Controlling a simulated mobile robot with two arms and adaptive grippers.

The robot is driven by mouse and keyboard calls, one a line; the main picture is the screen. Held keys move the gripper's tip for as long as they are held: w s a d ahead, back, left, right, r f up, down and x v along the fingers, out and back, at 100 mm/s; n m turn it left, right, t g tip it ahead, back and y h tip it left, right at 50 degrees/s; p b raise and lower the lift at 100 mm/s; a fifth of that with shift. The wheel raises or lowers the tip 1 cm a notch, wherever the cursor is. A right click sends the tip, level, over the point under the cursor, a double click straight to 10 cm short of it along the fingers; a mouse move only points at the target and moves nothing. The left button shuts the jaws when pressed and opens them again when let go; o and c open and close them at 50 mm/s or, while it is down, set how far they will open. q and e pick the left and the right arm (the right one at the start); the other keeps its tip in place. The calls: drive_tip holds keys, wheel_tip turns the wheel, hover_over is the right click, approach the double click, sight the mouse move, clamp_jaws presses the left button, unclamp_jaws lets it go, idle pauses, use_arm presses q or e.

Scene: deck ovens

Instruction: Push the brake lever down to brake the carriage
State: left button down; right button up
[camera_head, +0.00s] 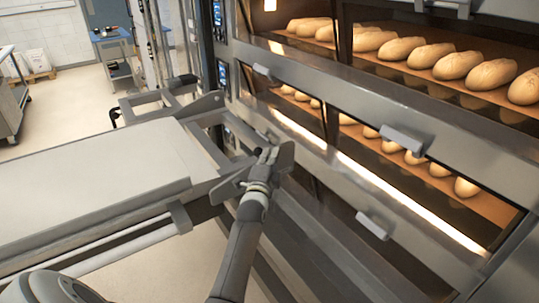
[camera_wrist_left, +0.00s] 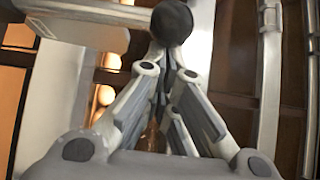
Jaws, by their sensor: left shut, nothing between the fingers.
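The carriage (camera_head: 90,180) is a grey loader with a pale flat top, standing at the left in front of the deck ovens. The brake lever shows as a black ball knob (camera_head: 258,151) at the carriage's oven-side end; its shaft is mostly hidden by my gripper. My left gripper (camera_head: 268,157) is shut and empty, right beside the knob. In the left wrist view the black knob (camera_wrist_left: 172,22) lies just beyond the closed fingertips (camera_wrist_left: 162,55). I cannot tell whether they touch. My right gripper is not in view.
The ovens, with loaves (camera_head: 458,65) on lit decks, fill the right side. A grey door handle (camera_head: 403,138) and a lower handle (camera_head: 373,224) stick out near my arm.

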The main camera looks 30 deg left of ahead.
use_arm(q)
drive_tip(key=s+a+f+n+t+y+b, duration=0.1)
drive_tip(key=s+f+n+y+b, duration=0.3)
drive_tip(key=b, duration=0.5)
drive_tip(key=s+a+f+n+t+y+b, duration=0.1)
drive_tip(key=s+a+f+n+y+b, duration=0.2)
drive_tip(key=s+n+b, duration=0.3)
drive_tip(key=n+y+b, duration=0.1)
drive_tip(key=b, duration=0.2)
drive_tip(key=shift+s+f, duration=0.15)
drive_tip(key=shift+f, duration=0.25)
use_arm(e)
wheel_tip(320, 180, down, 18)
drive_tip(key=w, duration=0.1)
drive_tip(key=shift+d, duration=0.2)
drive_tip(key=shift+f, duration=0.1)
